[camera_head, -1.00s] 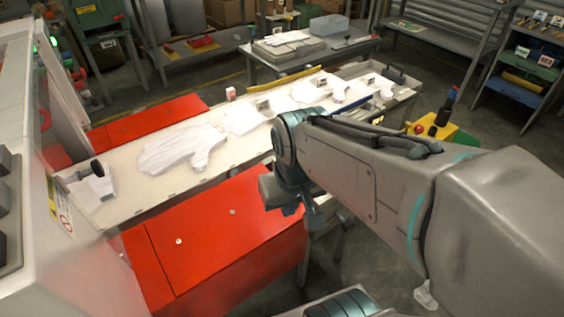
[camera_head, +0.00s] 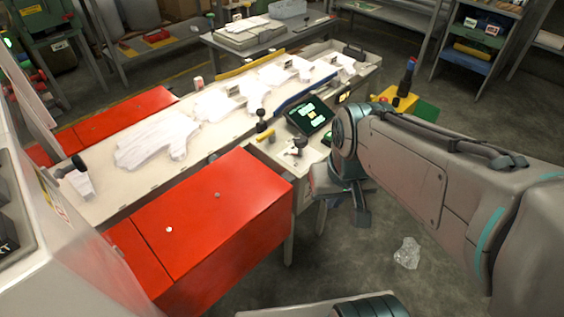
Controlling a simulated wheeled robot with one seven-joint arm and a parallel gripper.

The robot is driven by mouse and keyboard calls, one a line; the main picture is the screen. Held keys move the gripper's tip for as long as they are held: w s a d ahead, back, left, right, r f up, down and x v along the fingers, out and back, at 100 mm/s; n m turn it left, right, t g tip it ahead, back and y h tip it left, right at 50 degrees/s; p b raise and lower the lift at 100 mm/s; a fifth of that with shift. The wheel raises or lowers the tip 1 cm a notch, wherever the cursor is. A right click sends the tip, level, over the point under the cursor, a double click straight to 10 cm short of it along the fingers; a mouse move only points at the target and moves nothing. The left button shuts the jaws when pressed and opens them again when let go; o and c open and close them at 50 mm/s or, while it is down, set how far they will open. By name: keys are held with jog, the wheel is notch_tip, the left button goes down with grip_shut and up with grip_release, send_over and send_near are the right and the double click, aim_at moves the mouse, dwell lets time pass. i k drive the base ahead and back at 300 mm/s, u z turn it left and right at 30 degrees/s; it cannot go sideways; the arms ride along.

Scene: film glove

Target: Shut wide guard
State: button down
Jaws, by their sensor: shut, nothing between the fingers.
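A wide red guard panel (camera_head: 218,208) with two small light studs lies on the near side of the long pale bed. A narrower red panel (camera_head: 138,262) joins its left edge. More red panels (camera_head: 125,115) lie on the far side of the bed. I cannot tell for certain which panel is the wide guard or whether any is fully shut. My gripper (camera_head: 361,216) hangs over the floor right of the near red panel, apart from it. It is shut and empty, small and partly hidden by my wrist.
White glove shapes (camera_head: 155,144) lie along the bed (camera_head: 111,194). A dark screen (camera_head: 310,115) and small levers stand at its near edge, close to my arm. A yellow post box (camera_head: 394,98) stands behind my arm. Crumpled clear film (camera_head: 407,253) lies on open floor.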

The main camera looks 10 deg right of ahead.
aim_at(200, 222)
jog(key=k, duration=0.35)
jog(key=u, duration=0.7)
jog(key=i, duration=0.45)
jog(key=z, duration=0.05)
